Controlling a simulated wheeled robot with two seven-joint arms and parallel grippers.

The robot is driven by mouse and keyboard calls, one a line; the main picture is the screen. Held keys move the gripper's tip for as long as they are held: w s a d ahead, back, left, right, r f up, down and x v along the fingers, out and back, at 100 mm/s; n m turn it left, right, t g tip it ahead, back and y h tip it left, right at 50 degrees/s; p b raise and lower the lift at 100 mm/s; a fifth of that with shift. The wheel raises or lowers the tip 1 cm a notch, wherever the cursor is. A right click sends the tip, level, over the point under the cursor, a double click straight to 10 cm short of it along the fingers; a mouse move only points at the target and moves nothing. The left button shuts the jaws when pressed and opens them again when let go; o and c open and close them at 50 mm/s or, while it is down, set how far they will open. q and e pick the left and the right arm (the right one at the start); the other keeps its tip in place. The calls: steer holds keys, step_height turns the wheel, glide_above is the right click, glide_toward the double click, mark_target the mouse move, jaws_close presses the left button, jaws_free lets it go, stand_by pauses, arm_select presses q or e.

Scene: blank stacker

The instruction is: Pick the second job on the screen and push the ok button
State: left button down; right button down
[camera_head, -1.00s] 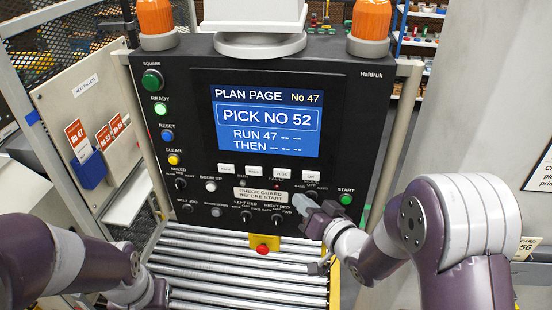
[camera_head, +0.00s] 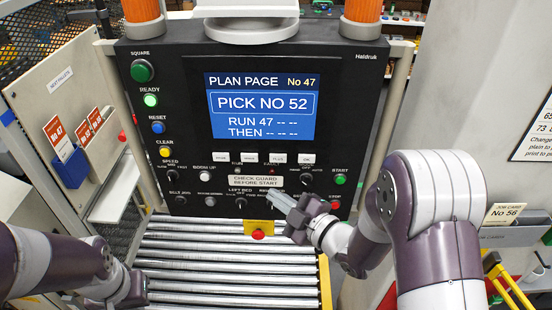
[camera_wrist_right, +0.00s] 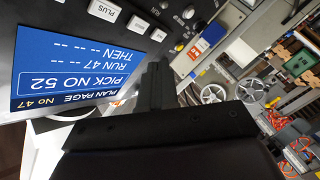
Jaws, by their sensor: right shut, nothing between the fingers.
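The dark control panel's blue screen (camera_head: 262,107) reads PLAN PAGE No 47, with PICK NO 52 boxed and RUN 47 and THEN lines below. It also shows upside down in the right wrist view (camera_wrist_right: 75,75). Under the screen is a row of white buttons, with the OK button (camera_head: 307,158) at its right end. My right gripper (camera_head: 276,203) is shut and empty, below that row, in front of the lower knobs. Its shut fingers show in the right wrist view (camera_wrist_right: 156,85). My left arm is at lower left; its gripper is not seen.
A green START button (camera_head: 340,179) and a red button (camera_head: 335,205) sit on the panel's right. Coloured buttons line its left side. Rollers (camera_head: 225,265) lie below. Job cards stand in a blue holder (camera_head: 70,165) at left; a No 56 card (camera_head: 504,213) is at right.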

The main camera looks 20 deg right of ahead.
mark_target(282, 169)
steer(key=w+d+b, duration=0.1)
steer(key=w+d, duration=0.2)
steer(key=w, duration=0.5)
steer(key=shift+a, duration=0.15)
steer(key=shift+w, duration=0.15)
stand_by(1.7)
steer(key=shift+w, duration=0.35)
